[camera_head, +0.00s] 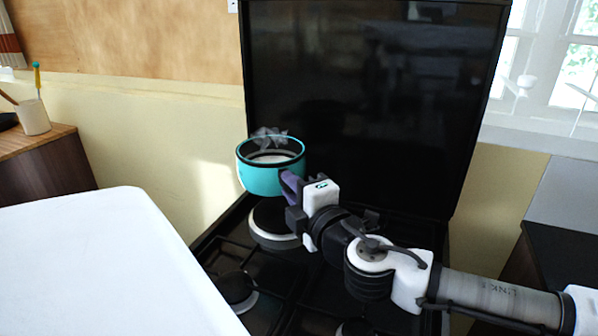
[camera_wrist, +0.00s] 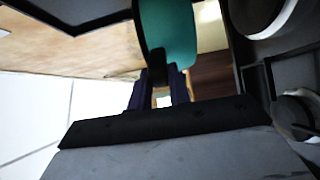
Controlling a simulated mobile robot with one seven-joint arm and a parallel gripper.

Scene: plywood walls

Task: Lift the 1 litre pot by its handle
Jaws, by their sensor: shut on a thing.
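The pot (camera_head: 262,180) is turquoise outside and dark inside, with pale contents and grey wisps like steam at its rim. It looks upright and appears to be held above the stove's back burner (camera_head: 270,228). My gripper (camera_head: 290,186) is shut on the pot's handle at the pot's right side, and the fingers hide most of the handle. In the wrist view the pot's teal side (camera_wrist: 168,32) is just beyond my fingers (camera_wrist: 160,88).
The black stove (camera_head: 290,290) has several burners, and its raised dark lid (camera_head: 370,100) stands close behind the pot. A white counter (camera_head: 100,260) lies at the left. A mug with utensils (camera_head: 33,117) stands on a wooden cabinet at the far left.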

